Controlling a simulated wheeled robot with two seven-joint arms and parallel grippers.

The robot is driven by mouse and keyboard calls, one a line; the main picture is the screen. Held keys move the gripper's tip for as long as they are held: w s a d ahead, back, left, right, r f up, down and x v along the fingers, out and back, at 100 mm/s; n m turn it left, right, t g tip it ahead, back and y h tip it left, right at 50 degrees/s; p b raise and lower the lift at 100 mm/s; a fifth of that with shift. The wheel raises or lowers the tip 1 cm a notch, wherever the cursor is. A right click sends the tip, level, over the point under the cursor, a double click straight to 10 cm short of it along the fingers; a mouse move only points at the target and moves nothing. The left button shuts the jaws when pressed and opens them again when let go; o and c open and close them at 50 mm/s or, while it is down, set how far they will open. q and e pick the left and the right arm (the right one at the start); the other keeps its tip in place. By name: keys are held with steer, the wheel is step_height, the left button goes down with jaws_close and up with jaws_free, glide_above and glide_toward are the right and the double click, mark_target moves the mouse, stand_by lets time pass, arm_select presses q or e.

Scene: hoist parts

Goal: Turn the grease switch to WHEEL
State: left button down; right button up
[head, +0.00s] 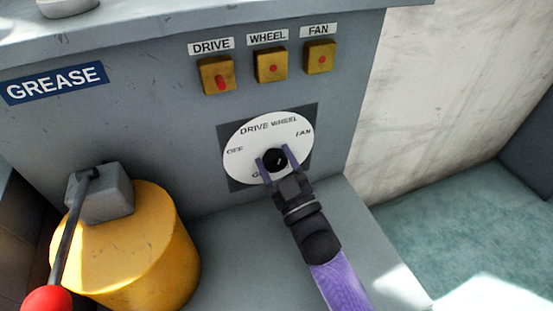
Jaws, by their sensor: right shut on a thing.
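The grease switch is a round white dial (240,165) on a dark square plate on the grey panel. Its rim reads OFF, DRIVE, WHEEL and FAN, with another label at the bottom partly hidden by my gripper. A black knob (275,159) sits near the dial's middle. My right gripper (276,162) comes from below right, with its purple fingers shut on the knob, one on each side. I cannot tell which label the knob points to. The WHEEL label is up and to the right of the knob. My left gripper is not in view.
Above the dial are yellow boxes with red spots, labelled DRIVE (217,76), WHEEL (271,66) and FAN (319,57). A blue GREASE sign (55,83) is at the left. A yellow drum (130,255) with a red-tipped lever (68,235) stands at lower left.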

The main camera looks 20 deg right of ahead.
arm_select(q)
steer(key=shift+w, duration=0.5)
arm_select(e)
steer(key=shift+m+h, duration=0.3)
steer(key=shift+m, duration=0.7)
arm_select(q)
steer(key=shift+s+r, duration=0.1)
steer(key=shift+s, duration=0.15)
arm_select(e)
steer(key=o, duration=1)
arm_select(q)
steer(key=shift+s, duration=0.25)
arm_select(e)
steer(key=shift+o, duration=1.4)
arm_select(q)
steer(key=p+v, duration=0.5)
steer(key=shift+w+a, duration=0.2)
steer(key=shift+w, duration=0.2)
arm_select(e)
steer(key=s+d, duration=0.1)
steer(key=s, duration=1.2)
steer(key=shift+d+f, duration=0.25)
